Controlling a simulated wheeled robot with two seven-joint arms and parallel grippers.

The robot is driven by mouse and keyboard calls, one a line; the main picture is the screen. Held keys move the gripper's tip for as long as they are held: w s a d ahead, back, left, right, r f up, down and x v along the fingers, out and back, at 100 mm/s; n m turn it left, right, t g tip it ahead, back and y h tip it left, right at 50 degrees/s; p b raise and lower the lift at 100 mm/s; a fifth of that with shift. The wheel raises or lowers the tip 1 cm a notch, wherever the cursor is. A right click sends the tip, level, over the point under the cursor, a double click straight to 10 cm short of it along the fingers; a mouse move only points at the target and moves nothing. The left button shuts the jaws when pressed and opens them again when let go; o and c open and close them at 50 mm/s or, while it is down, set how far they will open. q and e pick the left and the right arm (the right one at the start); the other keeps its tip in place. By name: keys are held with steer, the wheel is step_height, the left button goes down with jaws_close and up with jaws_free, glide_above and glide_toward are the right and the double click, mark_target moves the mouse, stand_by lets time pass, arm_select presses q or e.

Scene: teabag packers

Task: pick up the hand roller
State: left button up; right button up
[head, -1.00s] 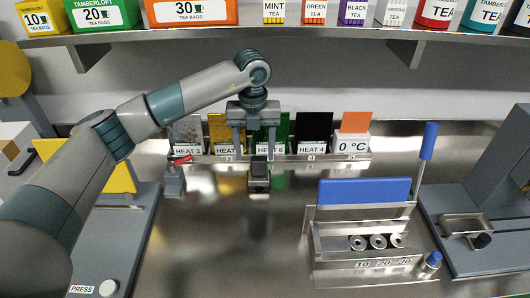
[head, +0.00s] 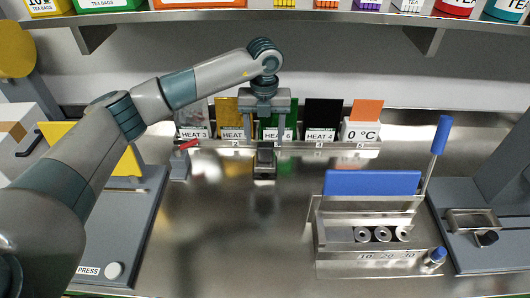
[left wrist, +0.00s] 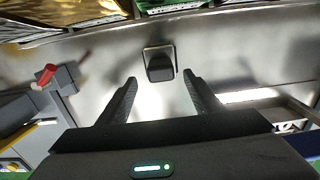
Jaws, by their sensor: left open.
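A small dark block-like item (head: 264,158), which may be the hand roller, stands in front of the card rack. No rolling part can be made out on it. In the left wrist view the dark item (left wrist: 160,66) sits on a pale square base, beyond the fingertips and roughly centred between them. My left gripper (head: 264,132) points down above and behind it in the head view, fingers spread and empty. Its two dark fingers (left wrist: 160,80) are wide apart in the left wrist view and do not touch the item. My right gripper is not in view.
A grey block with a red lever (head: 180,163) stands left of the dark item. The card rack (head: 300,148) runs behind. A steel holder with a blue panel (head: 372,183) stands at right, and a grey press (head: 120,235) at left. The middle counter is clear.

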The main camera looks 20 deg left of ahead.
mark_target(265, 145)
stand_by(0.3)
arm_select(q)
steer(key=shift+f+p, duration=0.95)
steer(key=shift+p, duration=0.05)
step_height(265, 145, down, 2)
steer(key=shift+w+d+p, duration=0.1)
steer(key=shift+p, duration=0.45)
steer(key=shift+f, duration=0.65)
jaws_close()
